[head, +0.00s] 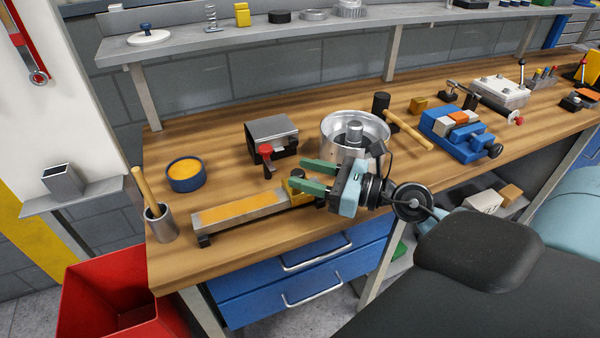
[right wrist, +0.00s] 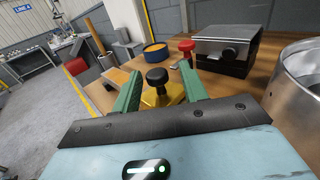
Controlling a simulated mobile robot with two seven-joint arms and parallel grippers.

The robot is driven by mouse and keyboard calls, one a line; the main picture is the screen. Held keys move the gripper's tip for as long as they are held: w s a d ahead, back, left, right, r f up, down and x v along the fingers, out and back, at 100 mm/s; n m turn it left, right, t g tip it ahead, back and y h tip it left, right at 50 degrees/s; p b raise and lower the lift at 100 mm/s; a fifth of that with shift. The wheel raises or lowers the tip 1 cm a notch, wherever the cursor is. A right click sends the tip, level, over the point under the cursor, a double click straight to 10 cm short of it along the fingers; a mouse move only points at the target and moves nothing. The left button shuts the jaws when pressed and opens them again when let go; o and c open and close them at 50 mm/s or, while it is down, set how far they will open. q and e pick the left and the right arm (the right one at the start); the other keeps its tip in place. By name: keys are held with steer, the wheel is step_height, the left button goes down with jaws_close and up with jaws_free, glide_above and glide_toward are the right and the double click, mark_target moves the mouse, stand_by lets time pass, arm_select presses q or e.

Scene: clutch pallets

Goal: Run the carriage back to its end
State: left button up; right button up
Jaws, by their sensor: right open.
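The carriage (head: 297,197) is a yellow block on a long low rail (head: 240,212) with an orange-yellow top strip. It sits at the rail's right end. In the right wrist view the carriage (right wrist: 172,97) carries a black round knob (right wrist: 157,77). My right gripper (head: 297,174) is open, with its two green fingers pointing left over the carriage. In the right wrist view the fingers (right wrist: 160,72) stand on either side of the knob, with visible gaps. My left gripper is not in view.
A blue tub (head: 186,175) and a metal cup with a wooden handle (head: 160,222) stand near the rail's left end. A shelf runs above.

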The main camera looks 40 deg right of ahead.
steer(key=v, duration=0.2)
steer(key=b+v, duration=0.1)
steer(key=v, duration=0.1)
steer(key=shift+s+d+f+b, duration=0.15)
steer(key=shift+s+f+b, duration=0.05)
steer(key=shift+s+b, duration=0.15)
steer(key=shift+s+d+r, duration=0.1)
steer(key=shift+s+d, duration=0.2)
steer(key=shift+s, duration=0.15)
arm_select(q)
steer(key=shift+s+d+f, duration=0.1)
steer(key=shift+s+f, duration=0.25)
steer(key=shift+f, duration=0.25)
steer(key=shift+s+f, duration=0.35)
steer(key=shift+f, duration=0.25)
arm_select(e)
steer(key=shift+s, duration=0.15)
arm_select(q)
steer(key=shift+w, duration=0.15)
arm_select(e)
steer(key=shift+r, duration=0.1)
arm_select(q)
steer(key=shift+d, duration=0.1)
arm_select(e)
steer(key=shift+d, duration=0.1)
